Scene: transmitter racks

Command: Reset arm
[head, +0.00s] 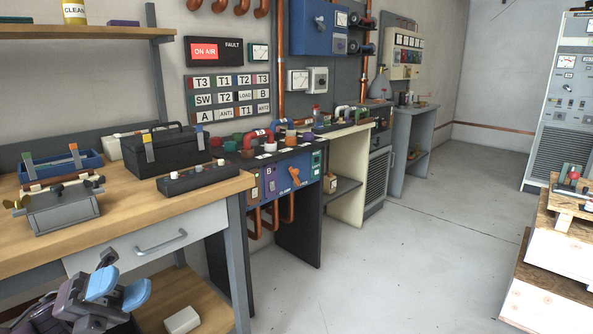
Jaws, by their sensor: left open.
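My left gripper (118,289) is low at the left of the head view, in front of the wooden workbench (228,187) and below its top. Its two blue fingertips are apart, with nothing seen between them. It is close to the bench's drawer (148,246) in the picture; whether it touches the bench I cannot tell. My right gripper is not in view.
A black toolbox (165,150), a grey box (62,208) and a blue tray (62,166) stand on the bench. A white block (182,320) lies on the lower shelf. Crates (555,262) stand at the right. The middle floor (400,270) is clear.

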